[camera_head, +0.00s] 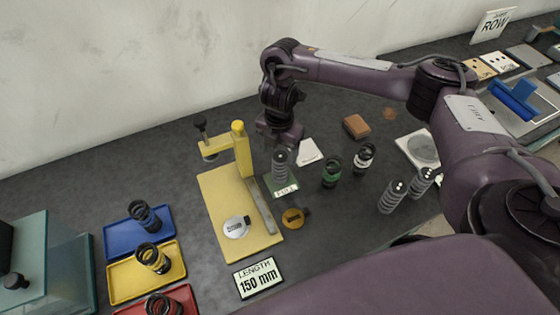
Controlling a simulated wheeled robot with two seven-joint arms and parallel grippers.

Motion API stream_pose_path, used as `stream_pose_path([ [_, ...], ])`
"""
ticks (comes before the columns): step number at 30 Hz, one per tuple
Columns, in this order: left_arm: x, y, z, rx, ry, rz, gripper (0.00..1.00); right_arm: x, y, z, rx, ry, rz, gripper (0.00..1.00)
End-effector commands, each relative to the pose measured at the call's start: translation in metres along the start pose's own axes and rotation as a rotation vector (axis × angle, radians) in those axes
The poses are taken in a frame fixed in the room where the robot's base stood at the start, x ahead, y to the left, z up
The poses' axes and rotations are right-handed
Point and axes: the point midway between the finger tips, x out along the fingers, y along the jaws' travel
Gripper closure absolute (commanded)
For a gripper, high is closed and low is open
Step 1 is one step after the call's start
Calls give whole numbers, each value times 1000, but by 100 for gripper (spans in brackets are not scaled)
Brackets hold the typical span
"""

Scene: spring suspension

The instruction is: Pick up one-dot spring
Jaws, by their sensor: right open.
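Several upright coil springs stand on the dark table. A grey spring (280,167) stands on a small green labelled pad. Right of it are a green-banded dark spring (331,172) and a black-and-white spring (363,158). Two grey springs with white marks on top, a nearer one (391,198) and a farther one (419,184), stand farther right. The marks are too small to count, so I cannot tell which is the one-dot spring. My right gripper (279,141) is open, just above and behind the grey spring on the pad; its fingertips are hard to make out. My left gripper is out of view.
A yellow press stand (215,200) is left of the pad. Blue (118,238), yellow (125,283) and red (190,296) trays hold springs. A length sign (258,278) stands in front. A brown block (356,126) and white dish (415,150) lie toward the right.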

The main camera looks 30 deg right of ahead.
Motion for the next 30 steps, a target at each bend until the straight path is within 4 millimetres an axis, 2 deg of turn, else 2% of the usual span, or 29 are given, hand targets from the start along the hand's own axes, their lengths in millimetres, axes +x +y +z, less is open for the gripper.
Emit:
stream_pose_path([
  [1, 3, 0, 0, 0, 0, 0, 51, 9, -1, -1, 1, 3, -3, 30],
  [5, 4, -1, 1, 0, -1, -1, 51, 21, -1, -1, 1, 2, -3, 30],
  [11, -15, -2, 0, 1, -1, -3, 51, 43, -3, 1, 2, 1, -6, 30],
  [15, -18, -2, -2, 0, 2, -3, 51, 63, -2, 1, 2, 1, -3, 30],
  [24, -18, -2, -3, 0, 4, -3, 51, 71, -1, 1, 0, 0, -1, 30],
  [30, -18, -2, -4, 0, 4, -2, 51, 70, -1, 1, 0, 0, -1, 56],
])
